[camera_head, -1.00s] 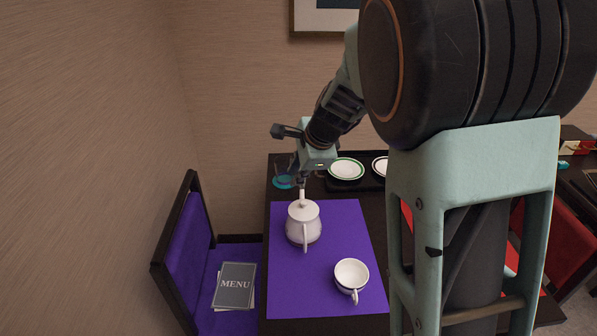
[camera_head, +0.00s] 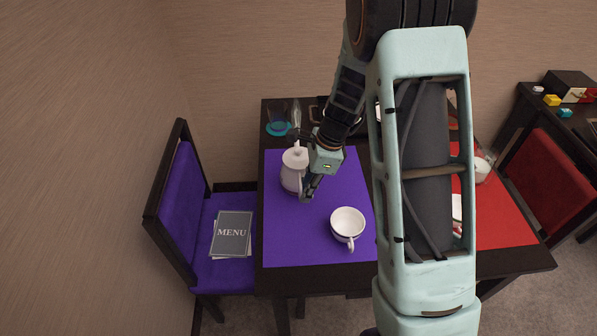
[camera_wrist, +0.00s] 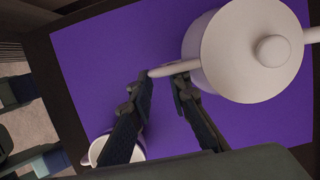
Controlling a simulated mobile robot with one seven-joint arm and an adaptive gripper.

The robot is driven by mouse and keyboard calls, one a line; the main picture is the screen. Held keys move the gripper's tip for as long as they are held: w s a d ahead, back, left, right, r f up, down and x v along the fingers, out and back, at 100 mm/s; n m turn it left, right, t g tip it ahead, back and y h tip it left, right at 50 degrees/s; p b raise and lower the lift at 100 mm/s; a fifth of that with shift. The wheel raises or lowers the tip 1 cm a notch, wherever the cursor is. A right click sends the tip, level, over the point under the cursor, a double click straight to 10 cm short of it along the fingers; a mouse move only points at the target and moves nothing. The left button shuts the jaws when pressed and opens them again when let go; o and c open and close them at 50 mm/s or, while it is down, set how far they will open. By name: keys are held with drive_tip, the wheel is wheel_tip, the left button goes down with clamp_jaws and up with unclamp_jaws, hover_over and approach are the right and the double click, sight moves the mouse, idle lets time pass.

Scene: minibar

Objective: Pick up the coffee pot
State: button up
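The coffee pot (camera_head: 292,172) is white and lidded and stands upright on the purple placemat (camera_head: 290,230). In the wrist view the pot (camera_wrist: 240,50) fills the upper right, seen from above, with its knob (camera_wrist: 272,51) and its handle (camera_wrist: 170,69) pointing left. My gripper (camera_head: 307,193) is low on the handle side of the pot. In the wrist view my gripper's fingers (camera_wrist: 163,82) are apart, with the handle's outer end at the gap between their tips. I cannot tell whether either finger touches the handle. The handle's lower part is hidden.
A white cup (camera_head: 347,223) stands on the purple mat, front right of the pot, and shows behind a finger in the wrist view (camera_wrist: 98,150). A teal saucer (camera_head: 278,128) is at the back left. A purple chair (camera_head: 185,200) holds a menu (camera_head: 233,233).

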drive_tip(key=x, duration=0.4)
drive_tip(key=shift+s+a, duration=0.1)
drive_tip(key=shift+a, duration=0.1)
drive_tip(key=shift+r, duration=0.1)
clamp_jaws()
